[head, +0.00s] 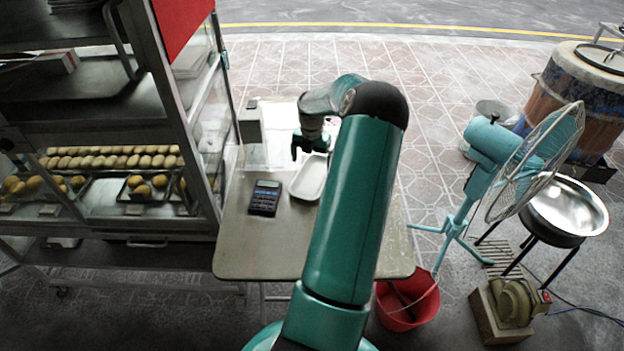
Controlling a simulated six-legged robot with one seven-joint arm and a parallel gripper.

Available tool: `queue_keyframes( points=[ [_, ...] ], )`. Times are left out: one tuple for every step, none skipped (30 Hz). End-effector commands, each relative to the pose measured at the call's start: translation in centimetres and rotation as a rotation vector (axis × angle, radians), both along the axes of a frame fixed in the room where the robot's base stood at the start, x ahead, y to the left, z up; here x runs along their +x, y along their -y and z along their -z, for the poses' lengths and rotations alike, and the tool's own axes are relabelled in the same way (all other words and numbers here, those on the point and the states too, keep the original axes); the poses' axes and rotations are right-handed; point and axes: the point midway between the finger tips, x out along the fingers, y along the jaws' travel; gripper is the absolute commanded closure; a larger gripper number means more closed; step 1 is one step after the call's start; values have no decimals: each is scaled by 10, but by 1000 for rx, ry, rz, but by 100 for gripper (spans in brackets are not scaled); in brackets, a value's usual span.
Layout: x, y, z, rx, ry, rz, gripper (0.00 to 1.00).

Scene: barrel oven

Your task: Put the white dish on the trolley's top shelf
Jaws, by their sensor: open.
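The white dish (309,179) is a shallow tray lying on the small table (238,246), partly hidden by my arm on its right. My gripper (309,153) is open and empty. It points down over the dish's far end, and I cannot tell how high above it. The metal trolley (192,100) with shelves stands on the left, beside the table. Its shelves hold trays of round buns (113,158), and its upper part runs out of the picture.
A black calculator (265,198) lies left of the dish, and a pale box (251,126) stands behind it. A red bucket (408,301), a teal fan (497,150), a metal bowl (565,208) and a barrel oven (575,95) are on the right. Tiled floor lies clear behind the table.

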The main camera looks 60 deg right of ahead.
Motion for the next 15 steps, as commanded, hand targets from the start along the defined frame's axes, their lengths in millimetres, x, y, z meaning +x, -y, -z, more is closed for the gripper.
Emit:
queue_keyframes(
  points=[
    [0,0,6,0,0,1,0],
    [-1,0,8,0,0,1,0],
    [-1,0,11,0,-1,0,0],
    [-1,-1,12,0,-1,0,0],
    [-1,-1,14,0,-1,-1,0],
    [-1,-1,16,0,-1,-1,0],
    [-1,-1,19,1,-1,-1,0],
    [-1,-1,22,1,-1,-1,0],
    [-1,0,27,1,0,-1,0],
    [-2,0,32,2,0,-2,0],
    [-2,0,37,3,0,-3,0],
    [-3,0,43,3,0,-2,0],
    [-3,0,48,3,0,-2,0],
    [-2,0,53,3,0,-2,0],
    [-2,1,57,1,0,-3,0]
  ],
)
